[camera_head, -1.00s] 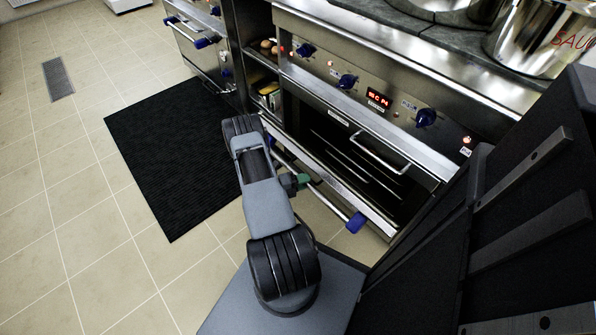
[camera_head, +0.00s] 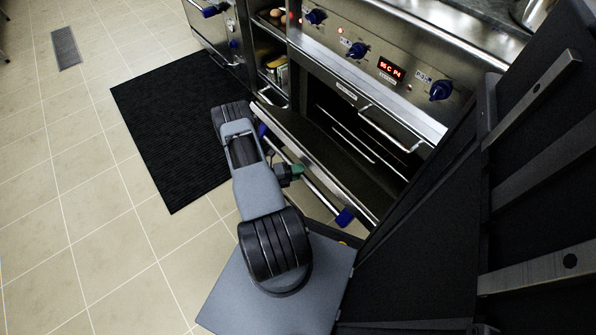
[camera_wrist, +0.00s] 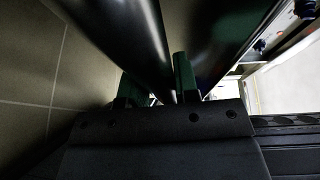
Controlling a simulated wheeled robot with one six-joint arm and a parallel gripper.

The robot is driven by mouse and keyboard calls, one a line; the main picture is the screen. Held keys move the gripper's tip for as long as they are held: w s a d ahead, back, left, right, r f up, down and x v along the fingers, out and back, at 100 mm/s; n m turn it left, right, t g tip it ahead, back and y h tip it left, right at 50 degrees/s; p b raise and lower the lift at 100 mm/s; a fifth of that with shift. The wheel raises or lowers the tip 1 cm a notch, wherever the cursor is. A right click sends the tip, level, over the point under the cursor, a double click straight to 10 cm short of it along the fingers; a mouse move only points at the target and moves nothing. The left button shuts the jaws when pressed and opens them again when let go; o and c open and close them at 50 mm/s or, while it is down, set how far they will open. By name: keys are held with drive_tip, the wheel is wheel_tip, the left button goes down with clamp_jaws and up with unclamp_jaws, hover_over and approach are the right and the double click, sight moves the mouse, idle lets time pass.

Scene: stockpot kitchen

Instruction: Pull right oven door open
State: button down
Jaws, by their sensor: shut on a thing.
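The right oven door (camera_head: 363,208) is hinged low and tilted partly open, with a dark gap between its top edge and the oven (camera_head: 340,95). Its steel bar handle (camera_head: 322,194) has blue ends. My gripper (camera_head: 296,171) is at the middle of this handle, with a green fingertip showing. In the wrist view, my gripper (camera_wrist: 157,82) has its green fingers on either side of the dark handle bar (camera_wrist: 148,40), shut on it. In the head view, my arm hides part of the handle and most of the grip.
Blue knobs and a red display (camera_head: 391,70) are on the panel above the oven. A second handle (camera_head: 390,127) shows at the opening. A shelf unit (camera_head: 271,85) and another oven stand to the left. A black mat (camera_head: 170,150) lies on the open tiled floor.

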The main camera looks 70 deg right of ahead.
drive_tip(key=c, duration=0.9)
unclamp_jaws()
drive_tip(key=shift+o, duration=0.2)
drive_tip(key=shift+a, duration=0.1)
drive_tip(key=p+v, duration=0.2)
drive_tip(key=v, duration=1.1)
drive_tip(key=shift+w+a, duration=0.25)
